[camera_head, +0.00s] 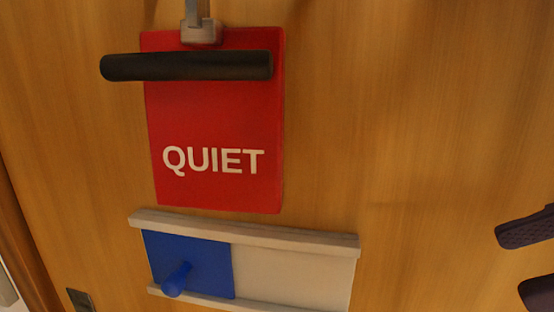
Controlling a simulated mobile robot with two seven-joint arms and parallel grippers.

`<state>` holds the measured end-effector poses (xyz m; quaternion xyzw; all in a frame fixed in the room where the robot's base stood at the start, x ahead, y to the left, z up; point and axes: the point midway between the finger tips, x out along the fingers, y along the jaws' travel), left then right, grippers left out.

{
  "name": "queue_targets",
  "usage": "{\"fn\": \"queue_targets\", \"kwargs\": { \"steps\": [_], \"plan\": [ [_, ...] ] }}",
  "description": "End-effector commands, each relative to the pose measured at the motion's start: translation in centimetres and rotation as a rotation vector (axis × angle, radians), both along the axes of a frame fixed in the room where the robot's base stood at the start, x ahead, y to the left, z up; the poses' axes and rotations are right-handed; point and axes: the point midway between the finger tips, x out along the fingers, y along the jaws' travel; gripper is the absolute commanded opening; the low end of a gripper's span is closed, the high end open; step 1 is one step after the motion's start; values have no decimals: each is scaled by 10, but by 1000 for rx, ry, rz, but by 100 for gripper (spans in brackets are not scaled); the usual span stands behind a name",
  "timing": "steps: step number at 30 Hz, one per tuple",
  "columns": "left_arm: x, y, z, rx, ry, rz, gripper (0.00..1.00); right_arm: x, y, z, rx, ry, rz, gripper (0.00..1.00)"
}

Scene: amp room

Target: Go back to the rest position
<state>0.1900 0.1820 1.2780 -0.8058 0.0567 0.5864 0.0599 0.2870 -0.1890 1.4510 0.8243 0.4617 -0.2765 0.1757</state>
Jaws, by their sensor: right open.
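My right gripper (538,262) shows only in part at the right edge of the head view. Its two dark fingers are apart, one above the other, with nothing between them. It is well to the right of the sign and the slider, touching neither. My left gripper is not in the view.
A red sign (214,120) reading QUIET hangs on a wooden door or panel (420,130). A black bar (186,66) crosses its top. Below, a pale rail frame (295,274) holds a blue sliding plate (212,262) with a knob (175,280), at its left end.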

Motion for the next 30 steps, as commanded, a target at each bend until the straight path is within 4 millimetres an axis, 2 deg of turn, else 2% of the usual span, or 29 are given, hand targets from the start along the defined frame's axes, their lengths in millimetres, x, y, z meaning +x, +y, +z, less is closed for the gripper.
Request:
{"fn": "queue_targets", "kwargs": {
  "steps": [5,6,9,13,18,19,20,21,27,30],
  "plan": [
    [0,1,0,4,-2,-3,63,-18,4,-76,-87,187,-190,56],
    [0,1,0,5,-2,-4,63,-25,5,-94,-114,237,-249,56],
    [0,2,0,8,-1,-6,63,-44,8,-131,-183,339,-403,56],
    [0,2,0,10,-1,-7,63,-68,10,-158,-257,433,-592,56],
    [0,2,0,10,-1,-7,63,-96,11,-173,-327,511,-830,56],
    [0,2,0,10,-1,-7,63,-102,11,-174,-338,524,-873,56],
    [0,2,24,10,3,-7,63,-99,8,-147,-341,513,-869,56],
    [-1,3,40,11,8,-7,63,-98,7,-130,-342,511,-866,56],
    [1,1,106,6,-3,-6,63,-97,6,-68,-345,508,-863,56],
    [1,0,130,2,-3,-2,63,-97,6,-44,-345,508,-862,56]
  ]
}}
